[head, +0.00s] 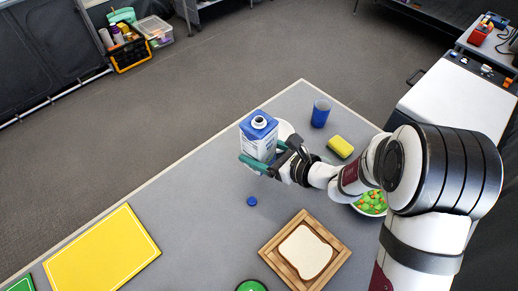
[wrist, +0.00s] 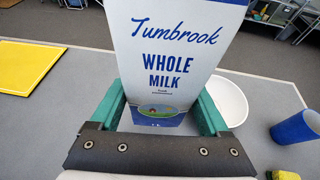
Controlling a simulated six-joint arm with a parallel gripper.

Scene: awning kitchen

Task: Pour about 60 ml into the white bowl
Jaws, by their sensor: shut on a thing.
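My gripper (head: 268,157) is shut on a blue and white milk carton (head: 257,143), with a teal finger on each side of it. The carton stands about upright, and its spout shows on the blue top. In the wrist view the carton (wrist: 168,55) reads "Whole Milk" and fills the space between the fingers. I cannot tell whether its base touches the table. The white bowl (head: 286,129) is just behind and right of the carton, which partly hides it. The bowl also shows in the wrist view (wrist: 234,100). Its inside is mostly hidden in the head view.
A blue cap (head: 251,201) lies on the grey table. A blue cup (head: 320,113) and a yellow sponge (head: 340,147) are right of the bowl. Bread lies on a wooden board (head: 328,267) in front. A vegetable bowl (head: 372,212) sits near my arm. A yellow board (head: 103,254) lies left.

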